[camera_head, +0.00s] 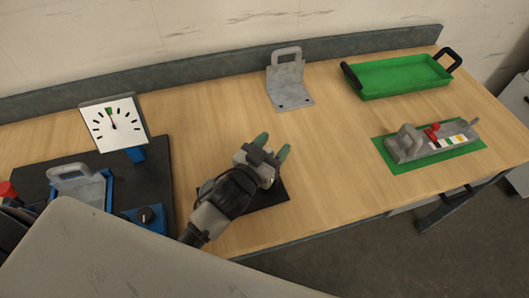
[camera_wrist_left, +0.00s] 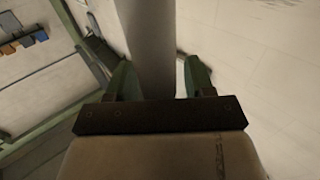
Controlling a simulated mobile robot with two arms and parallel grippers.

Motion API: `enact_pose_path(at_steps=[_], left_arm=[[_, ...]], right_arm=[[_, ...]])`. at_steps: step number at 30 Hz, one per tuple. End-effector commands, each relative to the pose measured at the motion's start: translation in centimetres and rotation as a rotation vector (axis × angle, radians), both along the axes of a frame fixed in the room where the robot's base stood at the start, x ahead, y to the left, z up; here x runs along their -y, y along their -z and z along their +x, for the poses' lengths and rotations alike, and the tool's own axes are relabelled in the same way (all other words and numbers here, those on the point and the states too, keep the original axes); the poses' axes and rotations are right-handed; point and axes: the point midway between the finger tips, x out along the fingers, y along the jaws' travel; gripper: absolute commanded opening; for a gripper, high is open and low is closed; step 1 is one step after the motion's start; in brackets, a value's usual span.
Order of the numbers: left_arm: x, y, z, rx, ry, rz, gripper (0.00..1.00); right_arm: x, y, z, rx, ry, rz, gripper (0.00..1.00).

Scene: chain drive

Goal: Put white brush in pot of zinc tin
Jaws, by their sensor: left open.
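I cannot make out a white brush or a pot of zinc tin in either view. My left gripper (camera_head: 273,146) is open, its two green fingertips apart with nothing visible between them in the head view. It is above the table, over the far side of a small black mat (camera_head: 274,194), which it partly hides. In the left wrist view the green fingers (camera_wrist_left: 157,80) are spread, and a pale upright band shows beyond them. I cannot tell what that band is. My right gripper is not in view.
A grey angled bracket (camera_head: 288,82) stands at the back of the table (camera_head: 338,140). A green tray (camera_head: 402,78) is at back right. A grey fixture (camera_head: 430,143) sits on a green mat (camera_head: 400,165). A white dial (camera_head: 112,125) stands at left. Centre table is clear.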

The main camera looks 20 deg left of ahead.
Motion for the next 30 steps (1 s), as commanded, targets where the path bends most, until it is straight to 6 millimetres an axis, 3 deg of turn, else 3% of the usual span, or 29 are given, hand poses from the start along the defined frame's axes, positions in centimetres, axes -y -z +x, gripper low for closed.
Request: enact_pose_path(at_steps=[18,30], left_arm=[[-3.1,0.1,-10.3,-0.001,0.0,-0.001,0.53],[-3.4,-0.1,-11.5,0.001,0.0,0.001,0.53]], right_arm=[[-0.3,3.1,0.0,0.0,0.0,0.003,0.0],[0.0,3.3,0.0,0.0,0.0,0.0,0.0]])
